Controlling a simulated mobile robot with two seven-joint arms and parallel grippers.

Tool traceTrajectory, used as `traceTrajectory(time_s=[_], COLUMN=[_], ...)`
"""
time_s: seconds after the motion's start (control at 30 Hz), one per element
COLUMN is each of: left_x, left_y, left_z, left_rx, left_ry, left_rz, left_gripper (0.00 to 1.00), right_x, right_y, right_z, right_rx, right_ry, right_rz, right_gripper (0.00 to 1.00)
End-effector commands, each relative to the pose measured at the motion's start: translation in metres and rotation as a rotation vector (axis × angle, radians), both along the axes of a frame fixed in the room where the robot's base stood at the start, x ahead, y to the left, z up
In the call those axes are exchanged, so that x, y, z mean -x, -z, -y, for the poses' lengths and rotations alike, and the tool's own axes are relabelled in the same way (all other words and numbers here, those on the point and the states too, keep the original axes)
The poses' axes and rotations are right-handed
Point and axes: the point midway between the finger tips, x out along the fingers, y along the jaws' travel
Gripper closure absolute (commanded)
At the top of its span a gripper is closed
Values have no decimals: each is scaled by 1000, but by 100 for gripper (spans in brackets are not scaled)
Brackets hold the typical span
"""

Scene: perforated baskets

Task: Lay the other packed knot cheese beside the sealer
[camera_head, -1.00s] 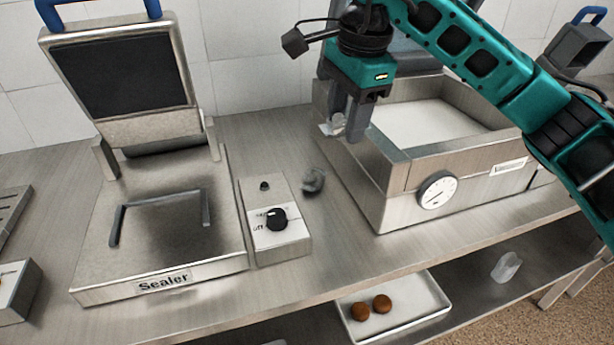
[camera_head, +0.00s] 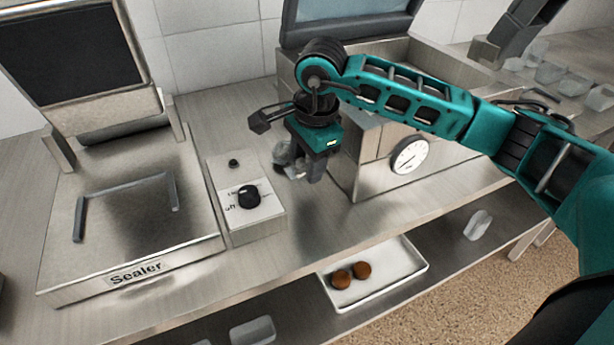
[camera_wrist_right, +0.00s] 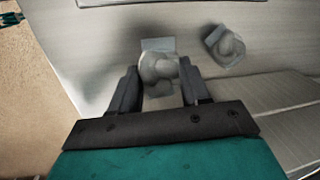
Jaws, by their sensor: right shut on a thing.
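My right gripper (camera_head: 306,172) is low over the counter, between the sealer's control box and the steel chamber machine. It is shut on a packed knot cheese (camera_head: 293,172), which also shows between the fingers in the right wrist view (camera_wrist_right: 158,68). The other packed knot cheese (camera_wrist_right: 226,45) lies on the counter close by, apart from the held one; in the head view it is partly hidden behind the gripper. The sealer (camera_head: 60,262) stands at the left with its lid up. I cannot tell whether the held cheese touches the counter. My left gripper is not in view.
The sealer's control box (camera_head: 240,222) with a black knob stands left of the gripper. The chamber machine (camera_head: 372,165) with a dial is right of it. Clear counter lies in front. Below, a white tray (camera_head: 395,285) holds two brown balls.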

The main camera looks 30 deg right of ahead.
Motion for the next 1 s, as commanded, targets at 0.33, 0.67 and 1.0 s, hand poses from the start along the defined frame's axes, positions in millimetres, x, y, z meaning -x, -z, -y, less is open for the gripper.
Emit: traceTrajectory(time_s=[0.33,0.67,1.0], left_x=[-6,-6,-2], left_y=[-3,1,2], left_z=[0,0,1], left_rx=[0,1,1], left_ry=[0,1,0], left_rz=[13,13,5], left_gripper=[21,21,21], right_x=[1,0,0], right_y=[42,46,45], right_z=[0,0,0], right_rx=[0,0,0], right_ry=[0,-1,0], right_rz=[-2,0,-1], right_gripper=[88,88,28])
